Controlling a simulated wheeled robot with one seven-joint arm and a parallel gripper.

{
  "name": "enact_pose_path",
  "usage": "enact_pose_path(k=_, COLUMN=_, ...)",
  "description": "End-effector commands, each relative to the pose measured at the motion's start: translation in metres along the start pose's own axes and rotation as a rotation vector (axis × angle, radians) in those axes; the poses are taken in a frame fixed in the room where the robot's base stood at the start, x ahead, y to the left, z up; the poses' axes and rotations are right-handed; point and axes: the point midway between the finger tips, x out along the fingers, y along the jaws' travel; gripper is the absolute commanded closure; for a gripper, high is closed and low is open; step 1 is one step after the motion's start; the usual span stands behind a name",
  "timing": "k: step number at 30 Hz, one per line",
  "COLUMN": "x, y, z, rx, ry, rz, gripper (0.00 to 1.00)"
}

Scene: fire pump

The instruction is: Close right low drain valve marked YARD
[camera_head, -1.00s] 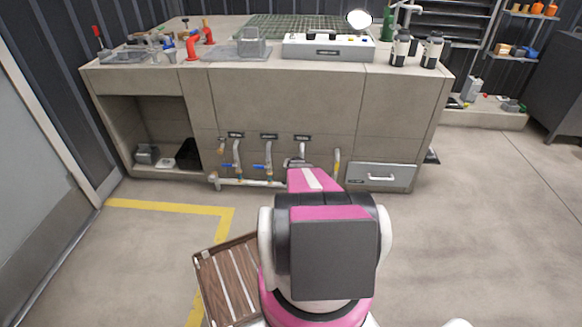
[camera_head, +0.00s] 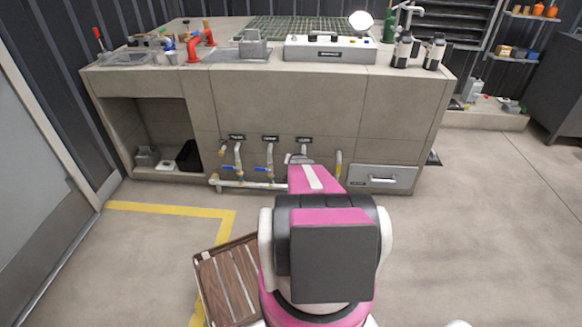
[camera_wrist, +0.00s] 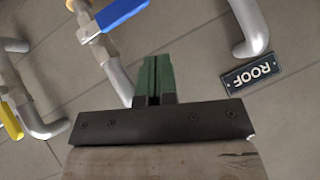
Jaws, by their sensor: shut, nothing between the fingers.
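In the wrist view, a blue lever handle (camera_wrist: 120,13) sits on a valve on a grey pipe (camera_wrist: 116,78). The lever lies about crosswise to the pipe, and its end is cut off by the frame's top edge. My gripper (camera_wrist: 152,66) has its green fingers together, apart from the lever and below it in the picture. No YARD marking is readable in either view. In the head view, the rightmost label plate (camera_head: 304,139) is above the right pipe (camera_head: 303,150), too small to read. My arm hides the pipe's lower part and my gripper there.
An upside-down ROOF plate (camera_wrist: 252,73) is beside another bent pipe (camera_wrist: 250,28). A yellow handle (camera_wrist: 11,121) shows at left. In the head view, blue handles (camera_head: 262,168) sit on the other drains, above a horizontal pipe (camera_head: 245,184). A grey drawer (camera_head: 382,179) is to the right.

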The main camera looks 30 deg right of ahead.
Motion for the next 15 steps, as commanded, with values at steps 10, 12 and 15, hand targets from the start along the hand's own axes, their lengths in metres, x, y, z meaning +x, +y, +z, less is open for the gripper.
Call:
enact_pose_path(k=10, x=-0.063, y=-0.016, z=0.002, rx=0.0, ry=0.001, rz=0.0, gripper=1.0)
enact_pose_path(k=12, x=-0.069, y=-0.017, z=0.002, rx=-0.001, ry=0.001, rz=0.0, gripper=1.0)
enact_pose_path(k=15, x=-0.073, y=-0.018, z=0.002, rx=-0.002, ry=0.001, rz=0.0, gripper=1.0)
